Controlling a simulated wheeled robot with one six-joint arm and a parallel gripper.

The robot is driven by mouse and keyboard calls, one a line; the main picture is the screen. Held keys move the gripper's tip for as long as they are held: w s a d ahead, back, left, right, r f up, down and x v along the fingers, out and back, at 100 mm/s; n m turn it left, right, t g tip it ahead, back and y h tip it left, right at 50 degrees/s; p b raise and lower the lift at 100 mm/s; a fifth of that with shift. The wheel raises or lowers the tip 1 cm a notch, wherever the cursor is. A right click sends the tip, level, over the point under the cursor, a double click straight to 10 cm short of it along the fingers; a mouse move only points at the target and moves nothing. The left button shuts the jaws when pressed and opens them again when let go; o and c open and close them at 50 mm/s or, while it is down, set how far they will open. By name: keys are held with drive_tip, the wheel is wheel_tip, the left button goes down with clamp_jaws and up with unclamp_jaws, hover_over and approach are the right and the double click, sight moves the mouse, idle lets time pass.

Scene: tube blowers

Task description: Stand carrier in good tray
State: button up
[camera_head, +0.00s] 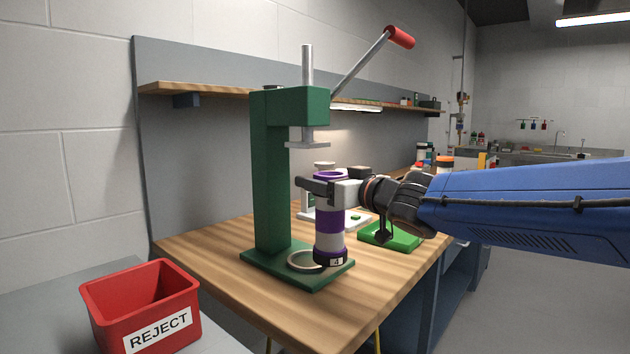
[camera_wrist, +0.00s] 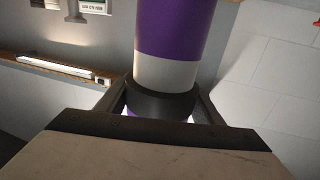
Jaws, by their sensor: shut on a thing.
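The carrier (camera_head: 329,222) is an upright cylinder with purple and pale bands and a dark base with a small white label. My gripper (camera_head: 318,188) is shut around its upper part, and the carrier is in front of the green press. I cannot tell whether its base touches the press plate. In the wrist view the carrier (camera_wrist: 175,70) rises between the dark fingers (camera_wrist: 160,110). A green tray (camera_head: 392,236), probably the good tray, lies on the bench behind and right of the carrier, partly hidden by my wrist.
The green press (camera_head: 270,170) with its red-tipped lever (camera_head: 400,37) stands close left of the carrier. A pale ring (camera_head: 300,262) sits on its base. A white fixture (camera_head: 358,219) is behind. A red REJECT bin (camera_head: 140,310) stands front left. The bench front (camera_head: 240,285) is clear.

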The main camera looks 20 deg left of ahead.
drive_tip(key=w+d+v, duration=0.1)
drive_tip(key=v, duration=0.7)
drive_tip(key=shift+w, duration=0.25)
idle(0.4)
drive_tip(key=shift+r, duration=0.2)
